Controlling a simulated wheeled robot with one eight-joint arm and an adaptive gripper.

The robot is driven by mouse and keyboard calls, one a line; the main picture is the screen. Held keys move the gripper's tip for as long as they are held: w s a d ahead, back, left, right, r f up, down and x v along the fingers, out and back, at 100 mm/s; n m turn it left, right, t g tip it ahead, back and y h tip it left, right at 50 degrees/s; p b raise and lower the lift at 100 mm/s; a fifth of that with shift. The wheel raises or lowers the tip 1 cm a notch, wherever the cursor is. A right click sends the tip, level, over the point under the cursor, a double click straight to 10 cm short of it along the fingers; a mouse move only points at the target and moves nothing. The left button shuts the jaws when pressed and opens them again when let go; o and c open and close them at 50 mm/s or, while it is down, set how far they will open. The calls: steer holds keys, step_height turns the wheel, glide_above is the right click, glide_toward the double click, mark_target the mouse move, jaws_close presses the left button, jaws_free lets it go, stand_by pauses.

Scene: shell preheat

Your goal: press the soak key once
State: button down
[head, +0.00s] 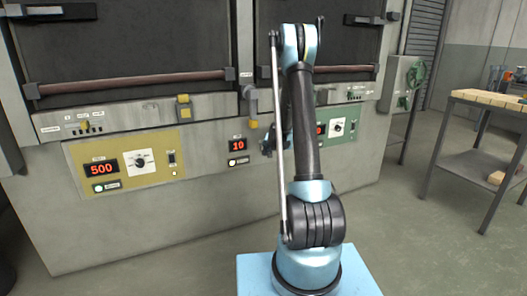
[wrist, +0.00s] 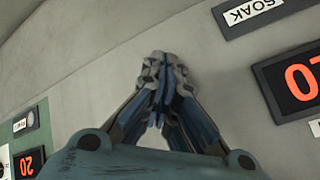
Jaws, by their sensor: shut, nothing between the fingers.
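The soak key (head: 232,163) is a small pale round button below the red 10 display (head: 237,145), on the grey furnace front in the head view. In the head view my gripper (head: 267,147) is right of the key, partly hidden by my arm. I cannot tell whether the tips touch the panel.
A yellow panel (head: 100,147) with a 500 display, a knob and another key is at left. A green panel (head: 345,122) is partly behind my arm. Door handles (head: 130,82) run above. A metal table (head: 480,150) stands at right.

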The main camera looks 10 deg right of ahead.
steer(key=s, duration=0.1)
steer(key=s+d, duration=0.1)
steer(key=s, duration=0.2)
steer(key=shift+s+d, duration=0.25)
steer(key=shift+s, duration=0.1)
stand_by(0.6)
steer(key=s+r+n+g, duration=0.1)
steer(key=s+r, duration=0.4)
steer(key=s, duration=0.4)
steer(key=s+a+r+n+g, duration=0.1)
steer(key=s+r, duration=0.4)
steer(key=s, duration=0.3)
steer(key=s+r+n+g, duration=0.1)
steer(key=s+r, duration=0.3)
steer(key=s, duration=0.5)
steer(key=s+d+f+n+g+h, duration=0.1)
steer(key=s+f+n+g, duration=0.1)
steer(key=s, duration=2.6)
steer(key=shift+f+g+h, duration=0.4)
steer(key=shift+f+g, duration=0.3)
steer(key=shift+f, duration=0.2)
